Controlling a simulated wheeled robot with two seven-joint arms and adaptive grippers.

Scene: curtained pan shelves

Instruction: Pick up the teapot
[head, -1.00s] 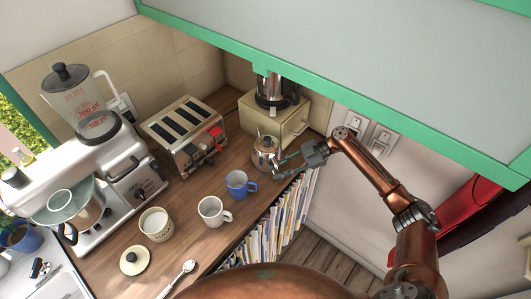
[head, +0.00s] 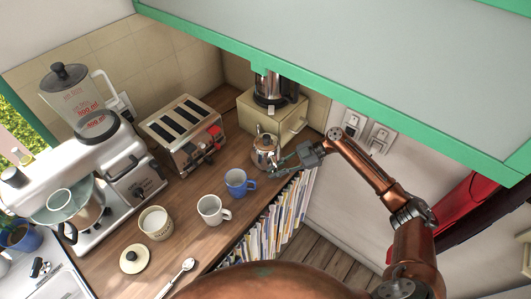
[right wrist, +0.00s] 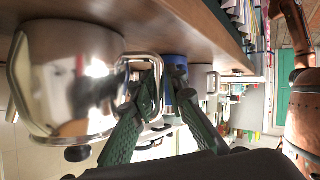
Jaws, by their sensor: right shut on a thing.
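The shiny metal teapot (head: 264,152) stands on the wooden counter, in front of the cream box. In the right wrist view the teapot (right wrist: 70,75) fills the left side, rotated in the picture, with its metal handle (right wrist: 157,66) facing my gripper. My right gripper (head: 279,166) reaches it from the right in the head view. In the right wrist view the right gripper's green fingers (right wrist: 155,88) are at the handle, shut on it. The exact contact is partly hidden by the fingers. My left gripper is not in view.
A blue mug (head: 236,183) and a white mug (head: 210,209) stand close by at the lower left. A toaster (head: 182,136) is to the left; a cream box (head: 262,117) with a coffee pot is behind. A green-edged cabinet (head: 330,92) hangs above.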

